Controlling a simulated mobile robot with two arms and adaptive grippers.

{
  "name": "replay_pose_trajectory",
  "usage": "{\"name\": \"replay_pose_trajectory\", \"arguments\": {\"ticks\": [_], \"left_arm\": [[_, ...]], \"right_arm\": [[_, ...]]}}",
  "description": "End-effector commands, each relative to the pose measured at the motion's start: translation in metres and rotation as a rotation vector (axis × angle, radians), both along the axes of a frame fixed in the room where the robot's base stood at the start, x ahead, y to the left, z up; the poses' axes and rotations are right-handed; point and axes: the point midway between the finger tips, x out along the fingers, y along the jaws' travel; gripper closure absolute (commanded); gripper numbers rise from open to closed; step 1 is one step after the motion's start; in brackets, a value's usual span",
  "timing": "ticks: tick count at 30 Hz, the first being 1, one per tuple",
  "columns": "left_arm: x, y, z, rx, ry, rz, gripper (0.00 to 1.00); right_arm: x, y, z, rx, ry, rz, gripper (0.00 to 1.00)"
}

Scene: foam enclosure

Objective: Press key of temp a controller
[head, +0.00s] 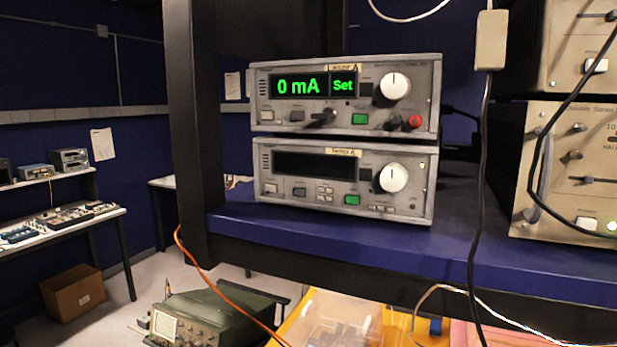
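The temp A controller (346,180) is the lower of two stacked grey units on the blue shelf. Its label reads "Temp A" and its display (315,164) is dark. It has a white round knob (393,178) at the right and a green button (351,199) below the display. Small keys (325,193) sit left of the green button, and a light square button (270,188) is at the lower left. I cannot read which one is the key. Neither of my grippers is in the head view.
Another controller (346,95) on top shows "0 mA" and "Set" in green. A dark rack post (195,130) stands left of the stack. A black cable with a box (491,40) hangs to the right, before beige instruments (570,170). The shelf front (330,232) is clear.

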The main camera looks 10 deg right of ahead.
Motion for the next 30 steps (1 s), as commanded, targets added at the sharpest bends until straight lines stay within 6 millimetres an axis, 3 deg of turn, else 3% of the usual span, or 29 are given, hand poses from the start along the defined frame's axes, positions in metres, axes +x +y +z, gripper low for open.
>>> {"name": "replay_pose_trajectory", "arguments": {"ticks": [11, 18, 30], "left_arm": [[-0.0019, -0.0010, 0.0002, -0.001, 0.002, -0.002, 0.60], [-0.0038, -0.0041, 0.0001, -0.005, 0.004, -0.004, 0.60], [-0.0045, -0.0056, 0.0001, -0.007, 0.006, -0.004, 0.60]], "right_arm": [[-0.0004, 0.0075, 0.0002, 0.009, 0.001, -0.002, 0.60], [-0.0007, 0.0046, 0.0001, 0.006, 0.001, 0.000, 1.00], [-0.0014, -0.0005, 0.0002, -0.001, 0.003, 0.002, 1.00]]}}
